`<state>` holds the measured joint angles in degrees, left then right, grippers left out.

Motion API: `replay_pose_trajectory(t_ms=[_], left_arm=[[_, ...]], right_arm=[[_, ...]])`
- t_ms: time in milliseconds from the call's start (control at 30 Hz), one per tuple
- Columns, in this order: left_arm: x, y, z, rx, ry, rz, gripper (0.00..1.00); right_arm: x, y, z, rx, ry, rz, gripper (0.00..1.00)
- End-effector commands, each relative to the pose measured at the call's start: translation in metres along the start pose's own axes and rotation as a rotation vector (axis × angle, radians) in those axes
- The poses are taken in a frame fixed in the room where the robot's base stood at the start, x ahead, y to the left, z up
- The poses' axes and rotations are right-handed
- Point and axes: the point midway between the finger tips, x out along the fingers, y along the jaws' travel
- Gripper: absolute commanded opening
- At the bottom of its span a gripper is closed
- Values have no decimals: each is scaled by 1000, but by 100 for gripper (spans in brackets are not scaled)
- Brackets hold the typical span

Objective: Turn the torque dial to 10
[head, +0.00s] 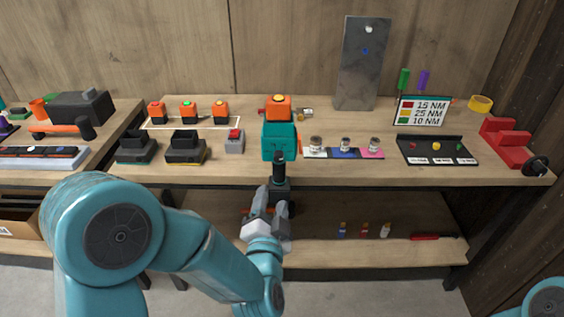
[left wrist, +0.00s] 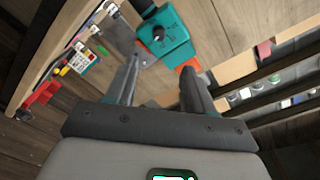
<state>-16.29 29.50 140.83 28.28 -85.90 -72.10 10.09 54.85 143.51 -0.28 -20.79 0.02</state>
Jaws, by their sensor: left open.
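My left gripper (head: 270,208) is in front of the bench edge, below the teal unit. In the left wrist view, the left gripper (left wrist: 163,70) is open and empty, its fingers apart from the dial. My right gripper is out of view.
A sign (head: 421,112) lists 15 NM red, 25 NM yellow and 10 NM green. A dark tray (head: 437,142) and a red fixture (head: 505,140) stand at right. Small bottles stand on the lower shelf (head: 320,250).

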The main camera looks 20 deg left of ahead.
Motion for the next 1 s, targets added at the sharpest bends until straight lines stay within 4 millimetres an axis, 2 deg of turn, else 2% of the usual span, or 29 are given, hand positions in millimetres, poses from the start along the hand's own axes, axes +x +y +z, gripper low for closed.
replay_pose_trajectory(t_ms=[300, 500, 700, 1000], left_arm=[[75, -1, -3, 0, -1, 0, 53], [114, 1, -4, 0, 1, 2, 53], [135, 5, -5, -1, 2, 5, 53], [138, 5, -4, 0, 3, 4, 53]], right_arm=[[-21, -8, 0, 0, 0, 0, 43], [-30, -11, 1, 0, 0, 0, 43], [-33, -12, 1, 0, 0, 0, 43], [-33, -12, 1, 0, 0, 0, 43]])
